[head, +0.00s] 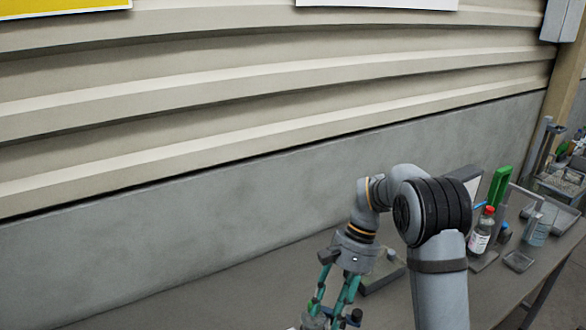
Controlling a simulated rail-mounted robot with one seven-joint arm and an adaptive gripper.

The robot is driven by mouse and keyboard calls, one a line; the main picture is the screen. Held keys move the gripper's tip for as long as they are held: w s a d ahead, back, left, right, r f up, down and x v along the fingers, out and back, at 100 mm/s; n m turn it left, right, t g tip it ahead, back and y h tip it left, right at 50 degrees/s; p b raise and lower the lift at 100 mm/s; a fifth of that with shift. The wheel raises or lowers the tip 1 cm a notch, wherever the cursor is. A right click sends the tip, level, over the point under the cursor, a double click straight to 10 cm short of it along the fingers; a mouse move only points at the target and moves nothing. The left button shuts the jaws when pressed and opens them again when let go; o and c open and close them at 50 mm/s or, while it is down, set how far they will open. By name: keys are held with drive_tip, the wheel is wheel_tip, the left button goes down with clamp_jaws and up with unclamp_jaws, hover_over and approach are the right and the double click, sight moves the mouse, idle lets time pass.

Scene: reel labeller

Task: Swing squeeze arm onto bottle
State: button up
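My gripper (330,306) points down at the bottom edge of the head view. Its teal fingers stand a little apart, but their tips are partly cut off by the frame. A pale, glassy thing (313,322) shows at the fingertips; I cannot tell whether it is held. A bottle with a red cap and white label (481,232) stands upright at the right of the bench, well away from my gripper. A green upright part (499,186) and a thin grey bar (527,193) are close by the bottle. I cannot tell which part is the squeeze arm.
The grey bench (225,304) runs along the wall (150,255), with clear room left of my gripper. A low tray (380,277) lies behind my gripper. A small dish (518,261) and a clear container (536,232) are right of the bottle. My arm hides part of the bench.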

drive_tip(key=w+d+f+n+t+h, duration=0.1)
drive_tip(key=w+d+n+t+h, duration=0.25)
drive_tip(key=w+d+n, duration=0.5)
hover_over(357, 312)
drive_tip(key=shift+w+f+p, duration=0.1)
drive_tip(key=shift+f+p, duration=0.25)
drive_tip(key=shift+f, duration=2.05)
